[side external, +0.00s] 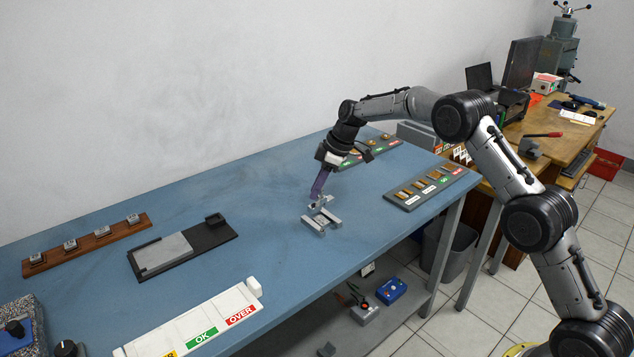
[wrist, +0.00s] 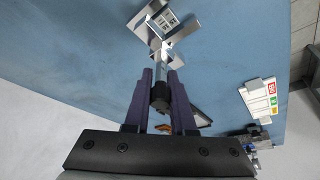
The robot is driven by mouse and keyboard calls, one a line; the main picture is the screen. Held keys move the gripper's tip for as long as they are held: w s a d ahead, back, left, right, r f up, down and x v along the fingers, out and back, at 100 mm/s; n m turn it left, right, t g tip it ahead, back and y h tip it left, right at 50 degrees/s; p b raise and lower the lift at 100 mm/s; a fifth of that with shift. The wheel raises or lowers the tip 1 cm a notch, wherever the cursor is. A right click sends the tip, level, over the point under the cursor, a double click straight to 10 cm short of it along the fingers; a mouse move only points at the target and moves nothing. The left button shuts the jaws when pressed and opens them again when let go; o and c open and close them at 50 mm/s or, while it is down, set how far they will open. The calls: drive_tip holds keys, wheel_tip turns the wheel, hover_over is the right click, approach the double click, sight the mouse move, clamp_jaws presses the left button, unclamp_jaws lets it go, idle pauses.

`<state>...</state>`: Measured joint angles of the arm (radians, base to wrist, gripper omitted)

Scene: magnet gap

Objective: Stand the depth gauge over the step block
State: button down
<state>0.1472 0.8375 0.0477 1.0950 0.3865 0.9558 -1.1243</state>
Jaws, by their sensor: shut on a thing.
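My gripper (side external: 315,197) has purple fingers and points down over the middle of the blue table. In the wrist view, my gripper (wrist: 161,88) is shut on the dark upper part of the depth gauge (wrist: 160,92), whose silver stem runs away from the fingers toward the grey metal parts. In the side view, the gauge (side external: 322,203) shows only as small grey metal just below the fingertips. The grey step block (side external: 314,224) appears low on the table beneath it; grey parts also show in the wrist view (wrist: 142,24). I cannot tell where gauge and block meet, or whether they touch.
A black fixture with a grey plate (side external: 165,252) and a wooden rack (side external: 86,243) lie to the left. A white labelled strip (side external: 200,320) lies in front. Grey trays with brass pieces (side external: 427,187) stand right. The table around the block is clear.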

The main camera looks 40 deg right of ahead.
sight(317, 199)
drive_tip(key=shift+f, duration=1.75)
drive_tip(key=shift+f, duration=0.2)
drive_tip(key=c, duration=0.7)
unclamp_jaws()
drive_tip(key=shift+f, duration=0.1)
drive_tip(key=shift+c, duration=0.2)
drive_tip(key=c, duration=0.5)
drive_tip(key=shift+o, duration=0.2)
drive_tip(key=shift+r, duration=2.3)
